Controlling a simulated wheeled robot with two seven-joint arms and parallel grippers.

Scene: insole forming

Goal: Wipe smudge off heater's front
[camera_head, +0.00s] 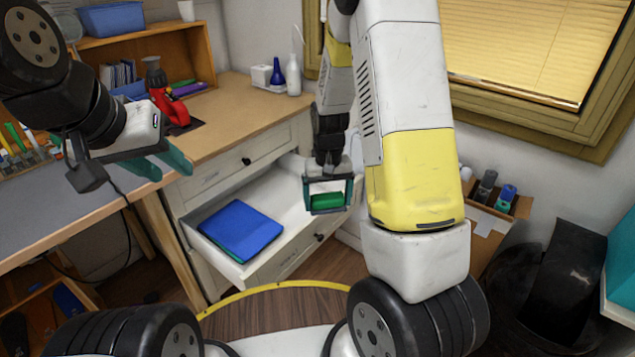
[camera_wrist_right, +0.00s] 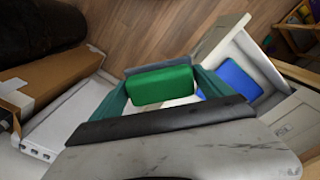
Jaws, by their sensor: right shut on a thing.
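My right gripper (camera_head: 328,196) points down over the right part of an open white drawer. It is shut on a green block (camera_head: 326,203), which looks like a sponge. In the right wrist view the green block (camera_wrist_right: 160,86) sits between the teal fingers. My left gripper (camera_head: 160,163) hangs at the left above the desk edge, with its teal fingers apart and nothing between them. A white panel with small holes (camera_wrist_right: 38,152) at the lower left of the right wrist view may be the heater. I cannot make out its front or any smudge.
The open drawer (camera_head: 205,250) holds a blue folded cloth or folder (camera_head: 240,230). Bottles and a red tool (camera_head: 170,107) stand on the wooden desk (camera_head: 225,115). A cardboard box (camera_head: 495,215) with bottles stands at the right. My right arm hides the wall behind it.

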